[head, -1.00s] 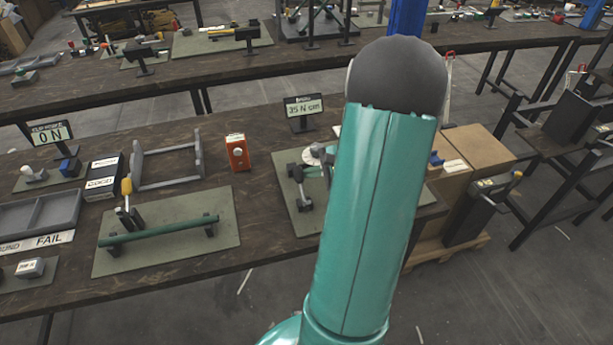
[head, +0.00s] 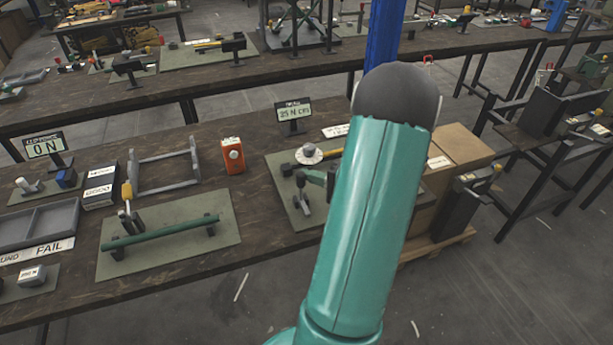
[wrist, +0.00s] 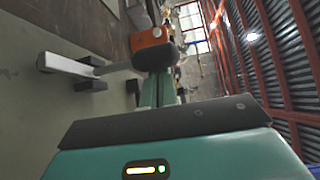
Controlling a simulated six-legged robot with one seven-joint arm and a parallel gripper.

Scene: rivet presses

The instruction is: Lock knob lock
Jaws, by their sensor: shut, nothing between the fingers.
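An orange box with a pale round knob (head: 232,155) stands upright on the bench in the head view, left of the right-hand green mat. No knob is marked as a lock legibly, so I cannot tell surely that this is the one. In the wrist view an orange block with a grey round spot (wrist: 151,39) shows just beyond my fingertips. My gripper (wrist: 157,62) is shut and empty. In the head view part of it (head: 314,177) shows over the right-hand mat, right of the orange box and apart from it. My arm hides the rest.
The right-hand mat (head: 284,207) carries a grey fixture (head: 301,196) and a pale disc (head: 309,154) with a yellow handle. A display reading 25 N cm (head: 293,112) stands behind. A green bar (head: 165,231) lies on the left mat. Cardboard boxes (head: 465,150) stand right of the bench.

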